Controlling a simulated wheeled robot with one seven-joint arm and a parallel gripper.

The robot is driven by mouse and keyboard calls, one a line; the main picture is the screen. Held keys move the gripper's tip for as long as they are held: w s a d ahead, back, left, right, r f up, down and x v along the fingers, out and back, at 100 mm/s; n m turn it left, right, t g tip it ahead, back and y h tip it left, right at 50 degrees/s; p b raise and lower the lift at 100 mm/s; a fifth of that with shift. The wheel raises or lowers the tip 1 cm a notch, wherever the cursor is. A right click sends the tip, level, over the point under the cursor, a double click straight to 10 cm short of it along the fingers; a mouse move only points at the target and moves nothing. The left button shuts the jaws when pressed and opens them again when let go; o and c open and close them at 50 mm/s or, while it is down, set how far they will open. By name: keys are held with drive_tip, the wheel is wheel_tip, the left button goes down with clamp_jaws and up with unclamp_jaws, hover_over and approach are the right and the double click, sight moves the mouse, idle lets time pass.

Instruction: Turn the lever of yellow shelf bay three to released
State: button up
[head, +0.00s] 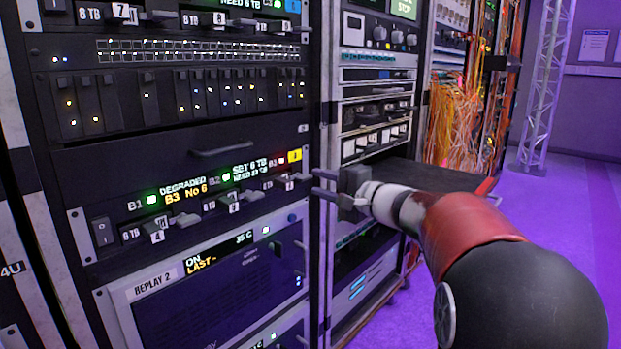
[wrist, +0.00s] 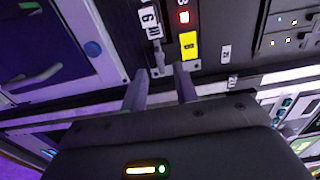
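The yellow-marked shelf is the dark rack unit with a yellow tag (head: 294,156) at its right end; the tag also shows in the wrist view (wrist: 190,45). Its small screens read "DEGRADED B3 No 6" and "SET 6 TB". Bay three, at the right end, has a red light (wrist: 184,17) and a grey lever (head: 289,182). My gripper (head: 314,184) is in front of that lever, its two fingers apart. In the wrist view the fingertips (wrist: 160,82) stand either side of the small grey lever end (wrist: 160,71). Contact cannot be told.
Left along the same shelf are two other levers, one (head: 185,220) with label 4. The "REPLAY 2" unit (head: 215,285) lies below. A dark flat shelf (head: 425,175) juts out behind my wrist. Orange cables (head: 462,115) hang farther back. Open purple floor lies right.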

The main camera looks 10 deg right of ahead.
sight(307, 179)
drive_tip(key=x, duration=0.4)
clamp_jaws()
